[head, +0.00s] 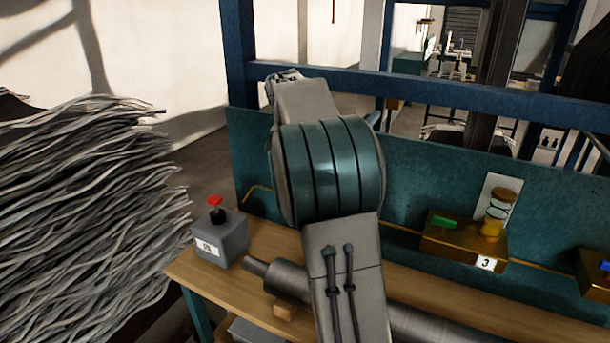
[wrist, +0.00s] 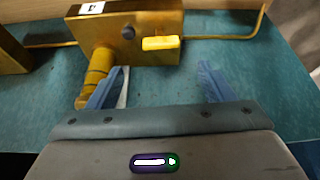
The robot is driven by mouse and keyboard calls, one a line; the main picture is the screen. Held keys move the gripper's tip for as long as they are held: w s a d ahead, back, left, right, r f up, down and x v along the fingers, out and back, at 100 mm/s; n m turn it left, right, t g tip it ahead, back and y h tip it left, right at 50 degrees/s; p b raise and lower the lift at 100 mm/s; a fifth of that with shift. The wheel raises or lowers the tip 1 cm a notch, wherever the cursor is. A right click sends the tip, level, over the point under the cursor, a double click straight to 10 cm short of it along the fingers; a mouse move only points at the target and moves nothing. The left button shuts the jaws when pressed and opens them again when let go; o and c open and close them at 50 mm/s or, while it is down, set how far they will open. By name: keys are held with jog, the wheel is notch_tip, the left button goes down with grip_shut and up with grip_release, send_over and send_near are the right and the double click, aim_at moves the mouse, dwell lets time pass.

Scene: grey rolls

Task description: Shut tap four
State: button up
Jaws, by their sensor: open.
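In the wrist view a brass tap block (wrist: 150,22) carries a yellow handle (wrist: 160,43) that lies sideways in the picture. A dark round knob sits left of the handle. The white label (wrist: 92,8) on the block is too small to read for sure. A ribbed brass cylinder (wrist: 97,75) runs down from the block, beside my left finger. My gripper (wrist: 162,70) is open and empty, its blue fingers apart just short of the handle. In the head view my arm hides this tap and my gripper.
In the head view, a tap labelled 3 with a green handle (head: 445,222) stands right of my arm. A blue handle (head: 605,266) shows at the right edge. A grey box with a red knob (head: 214,201) and a metal roll (head: 290,281) are on the wooden bench (head: 530,323).

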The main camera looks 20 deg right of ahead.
jog(key=v, duration=0.5)
jog(key=shift+r, duration=0.15)
jog(key=shift+s+a, duration=0.1)
jog(key=s+a+f+n+y, duration=0.1)
jog(key=s+a+f+n, duration=0.2)
jog(key=s, duration=0.7)
jog(key=s+a+f+n+y, duration=0.1)
jog(key=s+a+f+n, duration=0.2)
jog(key=s+a+f, duration=0.3)
jog(key=s+a+f+n+y, duration=0.1)
jog(key=s+a+f+n, duration=0.2)
jog(key=s, duration=1.2)
notch_tip(320, 180, down, 3)
jog(key=a, duration=0.2)
jog(key=shift+a+f+n, duration=0.15)
jog(key=shift+a+n, duration=0.2)
jog(key=shift+n, duration=0.05)
